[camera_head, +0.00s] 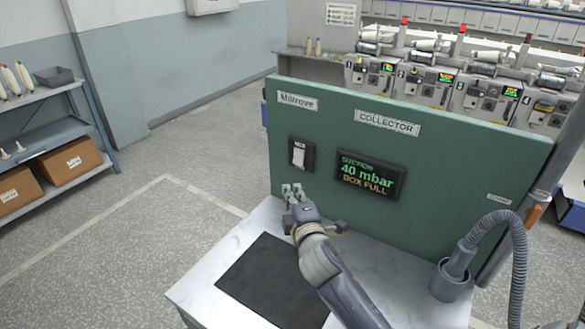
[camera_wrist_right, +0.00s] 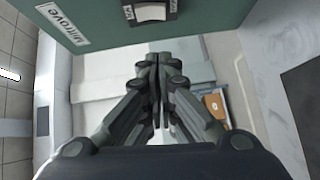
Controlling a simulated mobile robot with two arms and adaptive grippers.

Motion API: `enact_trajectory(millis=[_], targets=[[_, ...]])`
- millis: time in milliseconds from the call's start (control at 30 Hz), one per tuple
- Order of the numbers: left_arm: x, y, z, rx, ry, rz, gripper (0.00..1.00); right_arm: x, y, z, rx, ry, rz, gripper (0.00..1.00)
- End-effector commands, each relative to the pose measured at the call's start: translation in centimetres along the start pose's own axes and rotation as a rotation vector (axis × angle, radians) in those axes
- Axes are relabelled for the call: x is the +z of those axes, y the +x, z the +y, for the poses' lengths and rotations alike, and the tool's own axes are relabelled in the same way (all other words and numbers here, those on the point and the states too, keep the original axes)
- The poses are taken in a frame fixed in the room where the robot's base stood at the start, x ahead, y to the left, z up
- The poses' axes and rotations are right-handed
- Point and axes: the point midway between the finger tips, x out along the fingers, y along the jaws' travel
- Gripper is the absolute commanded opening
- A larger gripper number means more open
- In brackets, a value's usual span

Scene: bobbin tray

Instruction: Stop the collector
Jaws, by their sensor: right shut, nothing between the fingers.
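The collector is a green panel (camera_head: 440,150) labelled "COLLECTOR" and "Miltrove". A white rocker switch (camera_head: 298,154) in a dark frame sits on its left part; it also shows at the top of the right wrist view (camera_wrist_right: 151,11). A dark display (camera_head: 369,175) to its right reads "SUCTION 40 mbar BOX FULL". My right gripper (camera_head: 292,190) is just below the switch, in front of the panel, apart from the switch as far as I can tell. In the right wrist view its fingers (camera_wrist_right: 155,62) are together and empty. My left gripper is not in view.
A pale marbled worktop (camera_head: 225,250) with a black mat (camera_head: 270,285) lies below the panel. A grey hose in a cup (camera_head: 449,281) stands at the right. Winding machines (camera_head: 425,82) are behind the panel. A shelf with boxes (camera_head: 70,160) stands at the left; the floor between is clear.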

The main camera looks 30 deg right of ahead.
Motion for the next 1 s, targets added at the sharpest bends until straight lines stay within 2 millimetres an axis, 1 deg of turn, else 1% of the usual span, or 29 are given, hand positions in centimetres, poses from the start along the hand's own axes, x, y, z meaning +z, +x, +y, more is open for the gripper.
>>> enact_trajectory(millis=[33, 200, 300, 433, 600, 700, 900, 1000], targets=[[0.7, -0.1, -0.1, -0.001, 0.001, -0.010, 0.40, 0.0, 0.0, 0.0, -0.001, 0.001, 0.000, 0.00], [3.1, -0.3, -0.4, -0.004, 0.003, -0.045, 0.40, 0.0, 0.1, 0.0, -0.002, 0.003, -0.001, 0.00], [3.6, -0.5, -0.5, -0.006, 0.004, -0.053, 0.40, 0.0, 0.8, 0.1, -0.002, 0.004, -0.002, 0.00], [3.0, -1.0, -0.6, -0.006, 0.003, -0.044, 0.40, 0.0, 2.5, 0.2, -0.002, 0.005, -0.002, 0.00], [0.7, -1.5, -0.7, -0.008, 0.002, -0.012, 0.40, 0.0, 5.4, 0.3, -0.002, 0.005, -0.002, 0.00], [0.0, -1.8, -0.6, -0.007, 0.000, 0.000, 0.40, 0.0, 7.0, 0.2, -0.003, 0.005, -0.002, 0.00], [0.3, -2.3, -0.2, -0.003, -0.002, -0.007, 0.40, 0.0, 10.0, 0.1, -0.003, 0.007, -0.001, 0.00], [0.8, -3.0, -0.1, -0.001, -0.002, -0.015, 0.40, 1.2, 11.1, 0.2, -0.005, 0.004, -0.004, 0.00]])
